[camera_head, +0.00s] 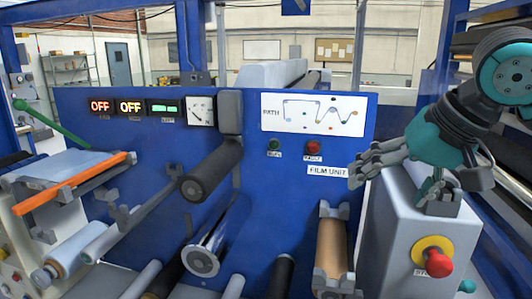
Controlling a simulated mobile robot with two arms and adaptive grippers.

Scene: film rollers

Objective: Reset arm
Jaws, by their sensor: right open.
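My right arm comes in from the upper right with teal and grey links. Its right gripper (400,186) is open, its grey fingers spread and nothing seen between them. In the picture it lies over the top of a grey control box (397,240); I cannot tell whether it touches the box. My left arm and left gripper are not in view.
The control box bears a red stop knob on a yellow ring (434,258). A blue film unit panel (300,190) fills the middle. A dark roller (212,172), a chrome roller (214,245) and a tan roller (331,248) jut out. A green lever (50,124) stands left.

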